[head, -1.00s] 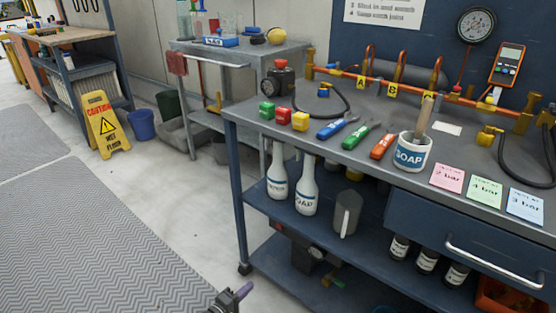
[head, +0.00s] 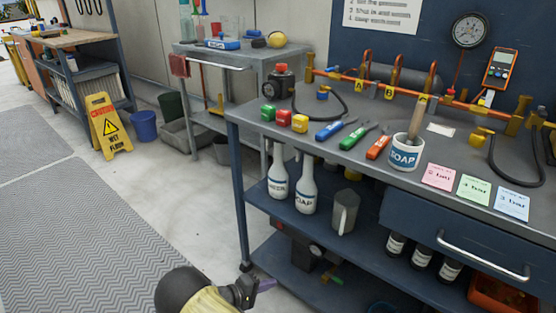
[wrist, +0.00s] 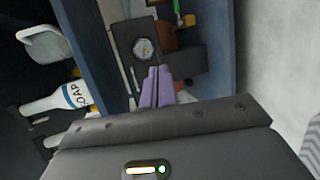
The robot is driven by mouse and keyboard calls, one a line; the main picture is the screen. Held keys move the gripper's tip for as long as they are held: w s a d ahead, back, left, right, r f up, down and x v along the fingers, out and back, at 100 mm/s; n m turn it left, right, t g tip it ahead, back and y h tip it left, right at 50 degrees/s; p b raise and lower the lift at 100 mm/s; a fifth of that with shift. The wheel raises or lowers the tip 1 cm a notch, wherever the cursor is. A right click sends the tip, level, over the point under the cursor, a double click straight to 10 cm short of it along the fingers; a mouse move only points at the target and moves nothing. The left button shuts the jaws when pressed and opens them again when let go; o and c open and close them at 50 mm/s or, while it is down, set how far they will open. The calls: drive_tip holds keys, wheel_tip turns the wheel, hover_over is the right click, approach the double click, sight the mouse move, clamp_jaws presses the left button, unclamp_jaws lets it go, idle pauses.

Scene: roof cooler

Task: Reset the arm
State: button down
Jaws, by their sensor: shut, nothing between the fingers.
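My gripper (head: 262,285) is low at the bottom of the head view, in front of the blue workbench's lower shelf and near its front left leg. In the wrist view its purple fingers (wrist: 157,87) are shut together with nothing between them. Beyond the fingers is a dark box with a round gauge (wrist: 145,48) on the lower shelf. A white soap bottle (wrist: 62,100) is at the left of the wrist view. My forearm shows beside the gripper in the head view.
The workbench top (head: 330,155) holds coloured blocks, tools, a soap pot (head: 404,155) and colour cards. Its middle shelf holds two bottles and a grey jug (head: 343,212). A yellow wet-floor sign (head: 108,130) stands at the left. The floor left of the bench is open.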

drive_tip(key=s+d+r+m+g+y+p, duration=0.2)
drive_tip(key=s+d+r+m+y+p, duration=0.3)
drive_tip(key=r, duration=0.7)
drive_tip(key=s+d+r+g+y+p, duration=0.1)
drive_tip(key=s+d+r+y, duration=0.2)
drive_tip(key=s+d+r, duration=0.6)
drive_tip(key=s+d+r+m+g+y+p, duration=0.25)
drive_tip(key=s+d+r+y+p, duration=0.2)
drive_tip(key=r, duration=0.95)
drive_tip(key=w+p+v, duration=0.3)
drive_tip(key=p+v, duration=1.5)
drive_tip(key=w+a+r+p+v, duration=0.1)
drive_tip(key=w+p+v, duration=0.3)
drive_tip(key=p+v, duration=1.4)
drive_tip(key=shift+w+a+r, duration=0.25)
drive_tip(key=shift+w+r, duration=0.1)
drive_tip(key=shift+r, duration=0.1)
drive_tip(key=shift+h, duration=0.25)
